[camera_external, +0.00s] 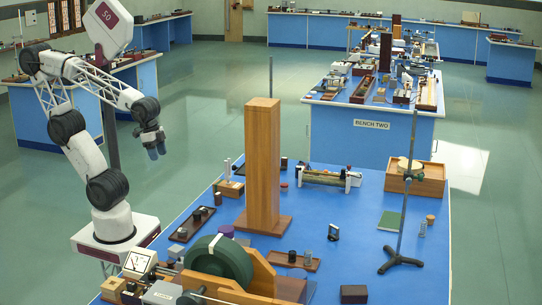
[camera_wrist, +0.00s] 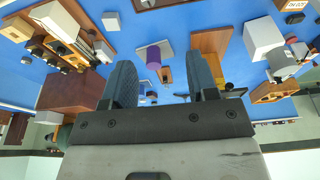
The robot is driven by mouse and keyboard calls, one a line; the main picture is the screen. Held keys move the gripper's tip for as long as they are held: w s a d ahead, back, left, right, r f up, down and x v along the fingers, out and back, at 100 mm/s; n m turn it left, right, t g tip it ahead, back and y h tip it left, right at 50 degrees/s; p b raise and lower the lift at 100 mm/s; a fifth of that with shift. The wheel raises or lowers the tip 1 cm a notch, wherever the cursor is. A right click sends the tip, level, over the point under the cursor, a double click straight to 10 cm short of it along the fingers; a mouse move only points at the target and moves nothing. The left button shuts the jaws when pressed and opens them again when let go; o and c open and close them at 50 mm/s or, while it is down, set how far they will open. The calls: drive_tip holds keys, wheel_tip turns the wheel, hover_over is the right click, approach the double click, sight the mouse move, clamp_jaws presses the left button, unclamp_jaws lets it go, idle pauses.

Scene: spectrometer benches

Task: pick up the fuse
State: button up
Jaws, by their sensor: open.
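My gripper (camera_external: 155,149) hangs in the air at the left of the blue bench, above and apart from its top, fingers pointing down. In the wrist view its two blue-grey fingers (camera_wrist: 162,82) stand apart with nothing held between them. I cannot tell for sure which small object is the fuse. A purple cylinder (camera_wrist: 153,57) shows beyond the fingers, with a small brown piece (camera_wrist: 165,75) next to it. The purple cylinder also shows on the bench in the external view (camera_external: 226,230). Small dark cylinders stand on a brown board (camera_external: 192,224) near the left edge.
A tall wooden column (camera_external: 262,165) stands mid-bench. A large green wheel (camera_external: 218,262) fills the front. A thin stand (camera_external: 400,260) rises at the right, near a wooden box (camera_external: 428,181).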

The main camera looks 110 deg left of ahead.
drive_tip(key=n+g, duration=0.3)
drive_tip(key=n, duration=1.3)
hover_over(218, 193)
wheel_tip(218, 193, down, 22)
drive_tip(key=shift+s+d+f, duration=0.1)
drive_tip(key=shift+f, duration=0.1)
drive_tip(key=shift+f, duration=1.2)
